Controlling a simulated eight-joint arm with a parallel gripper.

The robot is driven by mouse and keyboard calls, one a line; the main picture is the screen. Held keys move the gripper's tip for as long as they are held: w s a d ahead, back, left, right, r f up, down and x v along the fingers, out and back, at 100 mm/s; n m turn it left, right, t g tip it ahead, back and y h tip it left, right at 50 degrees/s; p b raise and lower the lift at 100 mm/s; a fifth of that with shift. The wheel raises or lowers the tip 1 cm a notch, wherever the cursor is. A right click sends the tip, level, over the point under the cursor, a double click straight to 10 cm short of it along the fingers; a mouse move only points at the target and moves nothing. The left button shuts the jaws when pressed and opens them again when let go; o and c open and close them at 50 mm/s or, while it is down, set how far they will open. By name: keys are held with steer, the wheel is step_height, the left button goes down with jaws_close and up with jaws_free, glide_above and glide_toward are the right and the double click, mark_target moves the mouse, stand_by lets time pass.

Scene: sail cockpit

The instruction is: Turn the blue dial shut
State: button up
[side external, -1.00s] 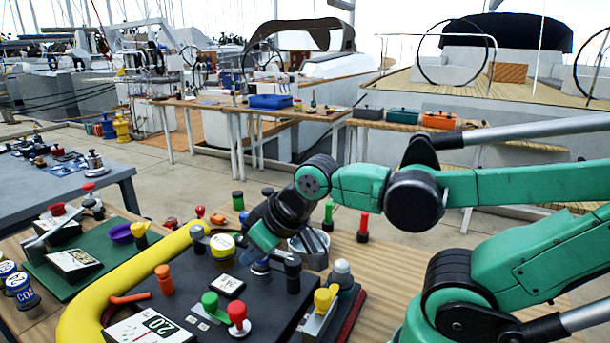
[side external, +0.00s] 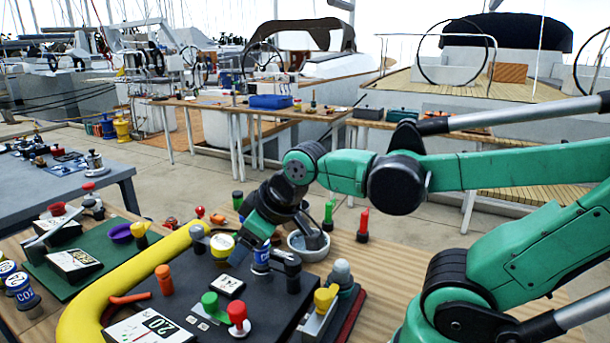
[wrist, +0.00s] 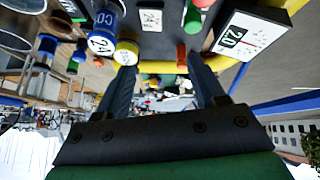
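The blue dial (side external: 261,258) has a white label band and stands on the dark panel (side external: 190,275) in the side view. In the wrist view, the blue dial (wrist: 103,32) shows upside down, beyond and to the left of the left fingertip. My gripper (side external: 242,254) is just left of the dial in the side view, pointing down at the panel. In the wrist view, my gripper (wrist: 160,72) is open, with nothing between its fingers. A yellow-topped dial (wrist: 125,52) is close to the left fingertip. The side view does not show whether the gripper touches the blue dial.
A black handle (side external: 290,268) stands right of the dial, and a white bowl (side external: 308,246) sits behind it. Red (side external: 238,315) and green (side external: 210,302) knobs stand in front. A thick yellow hose (side external: 88,295) borders the panel's left side.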

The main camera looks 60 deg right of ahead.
steer(key=w+d+n+g+h, duration=0.2)
steer(key=w+d+n, duration=1.05)
steer(key=n, duration=0.45)
steer(key=shift+w+d+f+n+g+h, duration=0.2)
steer(key=shift+w+d+f+n, duration=0.65)
steer(key=shift+d+f+n, duration=0.75)
steer(key=shift+w+d+f+n+g+h, duration=0.15)
steer(key=shift+w+d+f+n+g, duration=0.2)
steer(key=shift+w+d+f+n, duration=1.15)
steer(key=shift+w+d+f+n+g+h, duration=0.2)
steer(key=shift+d+f+n, duration=0.65)
steer(key=shift+f, duration=1.45)
jaws_close()
